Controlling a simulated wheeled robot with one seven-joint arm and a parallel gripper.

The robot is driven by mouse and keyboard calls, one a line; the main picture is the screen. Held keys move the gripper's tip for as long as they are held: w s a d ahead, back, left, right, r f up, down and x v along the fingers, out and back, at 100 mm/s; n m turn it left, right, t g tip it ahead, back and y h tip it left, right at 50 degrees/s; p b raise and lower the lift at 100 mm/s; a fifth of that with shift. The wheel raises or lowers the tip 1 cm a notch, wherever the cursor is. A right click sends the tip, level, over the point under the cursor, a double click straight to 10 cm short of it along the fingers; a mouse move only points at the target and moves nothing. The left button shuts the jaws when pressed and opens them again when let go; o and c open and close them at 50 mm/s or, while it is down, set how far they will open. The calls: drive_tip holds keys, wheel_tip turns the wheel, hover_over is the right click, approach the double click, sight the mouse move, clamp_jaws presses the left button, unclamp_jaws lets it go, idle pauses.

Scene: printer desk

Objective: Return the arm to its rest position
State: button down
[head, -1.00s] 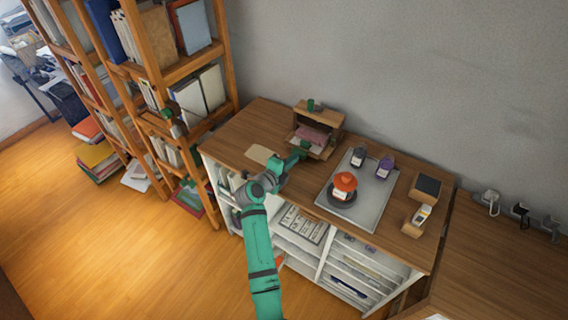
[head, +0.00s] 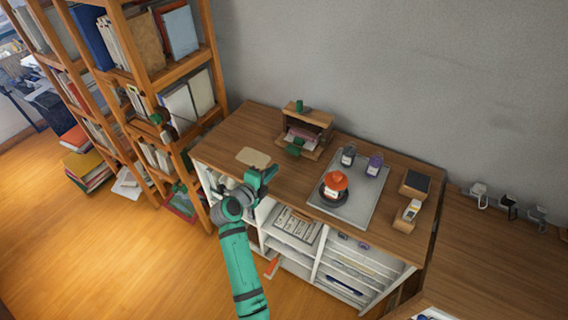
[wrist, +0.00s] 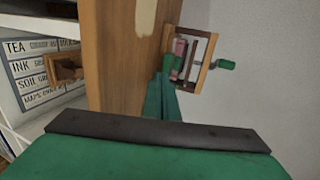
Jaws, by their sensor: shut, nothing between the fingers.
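My teal arm reaches up from the bottom of the head view to the front left of the desk. My gripper (head: 266,174) is over the desk's left part, shut and empty, near a pale flat patch (head: 253,158) on the desktop. In the wrist view my gripper (wrist: 168,88) points toward the small wooden printer (wrist: 193,62), and its fingers overlap the printer's near side in the picture. The printer (head: 306,122) stands at the back of the desk with a green part on top and another green part at its front.
A grey tray (head: 349,211) holds an orange-topped pot (head: 335,183) and two small jars (head: 361,160). Two small blocks (head: 412,197) stand right of it. A tall bookshelf (head: 155,80) rises at the left. Open shelves lie below the desktop.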

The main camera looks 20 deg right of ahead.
drive_tip(key=shift+s+d+v, duration=0.15)
drive_tip(key=shift+d+v, duration=0.05)
drive_tip(key=shift+v, duration=0.9)
drive_tip(key=shift+s+d+v, duration=0.15)
drive_tip(key=shift+v, duration=0.95)
drive_tip(key=shift+s+d, duration=0.1)
drive_tip(key=shift+d, duration=0.05)
drive_tip(key=s+d+r+n+t+h, duration=0.1)
drive_tip(key=s+n+t, duration=0.2)
drive_tip(key=s, duration=0.8)
drive_tip(key=s+d+r+n+t+h, duration=0.1)
drive_tip(key=s+n+t+h, duration=0.2)
drive_tip(key=s, duration=0.8)
drive_tip(key=s+a+n+y, duration=0.4)
drive_tip(key=s+n, duration=0.3)
drive_tip(key=s, duration=0.1)
drive_tip(key=s+a+f+n+g+y, duration=0.1)
drive_tip(key=s+a+n+y, duration=0.3)
drive_tip(key=s+n, duration=0.3)
drive_tip(key=s+a+f+n+y, duration=0.1)
drive_tip(key=s+a+n+y, duration=0.4)
drive_tip(key=s, duration=0.6)
drive_tip(key=shift+n+y, duration=0.6)
drive_tip(key=shift+n, duration=0.3)
